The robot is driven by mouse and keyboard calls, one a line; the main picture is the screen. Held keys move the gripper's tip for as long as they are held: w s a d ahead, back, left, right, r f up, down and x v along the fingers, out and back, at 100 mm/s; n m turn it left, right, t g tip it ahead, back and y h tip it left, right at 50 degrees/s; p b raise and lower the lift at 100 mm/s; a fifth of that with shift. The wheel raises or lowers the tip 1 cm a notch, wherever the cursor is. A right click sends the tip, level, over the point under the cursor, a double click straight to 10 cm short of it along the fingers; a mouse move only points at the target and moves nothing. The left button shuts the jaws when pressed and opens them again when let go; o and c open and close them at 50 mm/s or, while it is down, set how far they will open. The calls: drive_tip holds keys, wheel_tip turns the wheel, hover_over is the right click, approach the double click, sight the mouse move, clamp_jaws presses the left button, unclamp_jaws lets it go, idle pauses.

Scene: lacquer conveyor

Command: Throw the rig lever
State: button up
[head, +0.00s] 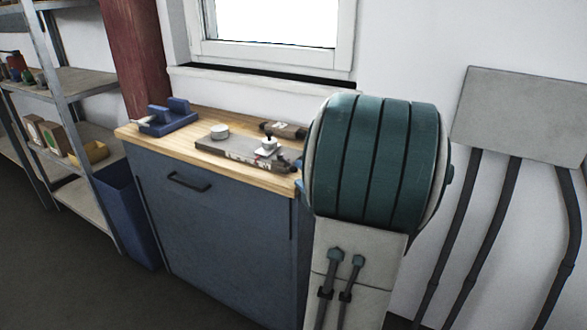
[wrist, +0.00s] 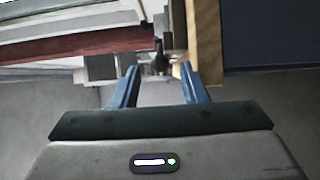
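A grey rig plate (head: 240,154) lies on the wooden bench top. It carries a white round disc (head: 220,131) and a white block with a small black knob (head: 268,142); I cannot tell for certain which part is the lever. In the wrist view, a small dark upright part (wrist: 160,58) shows beyond and between the fingertips, near the wooden bench edge (wrist: 206,42). My gripper (wrist: 159,68) has its two blue fingers apart, with nothing visibly clamped. In the head view my arm hides most of the gripper at the bench's right end.
A blue fixture (head: 168,118) stands at the bench's left end, and a dark flat item (head: 284,130) lies at the back. The blue cabinet (head: 220,235) has a handle. Shelving (head: 72,82) and a blue bin (head: 128,215) are left.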

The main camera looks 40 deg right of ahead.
sight(294, 167)
drive_tip(key=shift+w+d, duration=0.15)
drive_tip(key=shift+w, duration=1)
drive_tip(key=shift+w+d, duration=0.15)
drive_tip(key=shift+w, duration=0.95)
drive_tip(key=shift+c, duration=0.2)
clamp_jaws()
